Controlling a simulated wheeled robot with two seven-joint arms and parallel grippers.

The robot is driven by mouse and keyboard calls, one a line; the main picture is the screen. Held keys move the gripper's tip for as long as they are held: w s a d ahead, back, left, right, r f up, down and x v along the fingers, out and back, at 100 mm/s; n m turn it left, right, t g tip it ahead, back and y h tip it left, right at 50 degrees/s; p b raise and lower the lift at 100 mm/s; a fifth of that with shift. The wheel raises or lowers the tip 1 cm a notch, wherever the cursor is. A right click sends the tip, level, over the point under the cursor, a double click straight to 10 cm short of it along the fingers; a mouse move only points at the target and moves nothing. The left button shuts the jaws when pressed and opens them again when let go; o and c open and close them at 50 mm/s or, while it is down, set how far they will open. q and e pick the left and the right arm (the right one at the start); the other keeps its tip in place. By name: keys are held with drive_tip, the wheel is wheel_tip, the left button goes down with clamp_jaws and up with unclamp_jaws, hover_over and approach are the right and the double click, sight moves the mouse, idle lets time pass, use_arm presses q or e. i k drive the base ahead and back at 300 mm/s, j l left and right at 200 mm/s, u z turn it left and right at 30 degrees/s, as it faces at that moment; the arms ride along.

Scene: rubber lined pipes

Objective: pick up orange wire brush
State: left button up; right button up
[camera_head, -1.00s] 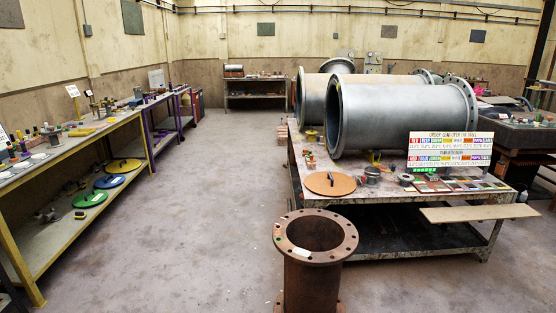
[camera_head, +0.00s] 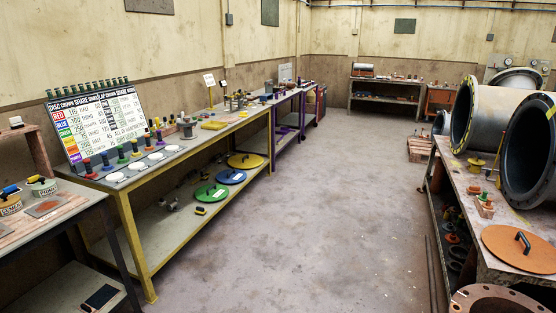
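I cannot clearly make out an orange wire brush. Small orange-brown items (camera_head: 486,207) stand on the right table near the pipes, too small to identify. More small tools lie on the long yellow-framed bench (camera_head: 128,215) at the left, also too small to name surely. Neither of my grippers is in view.
Large grey pipes (camera_head: 478,118) lie on the right table, with an orange disc lid (camera_head: 520,247) in front. A rusty flange (camera_head: 497,301) is at the bottom right. Tins (camera_head: 42,186) stand on the near-left table. The floor (camera_head: 320,215) between the benches is clear.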

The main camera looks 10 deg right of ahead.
sight(474, 190)
drive_tip(key=i+z, duration=0.25)
drive_tip(key=i, duration=0.3)
drive_tip(key=i+z, duration=0.3)
drive_tip(key=i, duration=0.25)
drive_tip(key=i+j+z, duration=0.25)
drive_tip(key=i, duration=0.25)
drive_tip(key=i+z, duration=0.2)
drive_tip(key=i, duration=0.75)
drive_tip(key=i+z, duration=0.2)
drive_tip(key=i, duration=0.7)
drive_tip(key=i+z, duration=0.3)
drive_tip(key=i, duration=0.4)
drive_tip(key=i+j+z, duration=0.15)
drive_tip(key=i+z, duration=0.15)
drive_tip(key=i, duration=0.45)
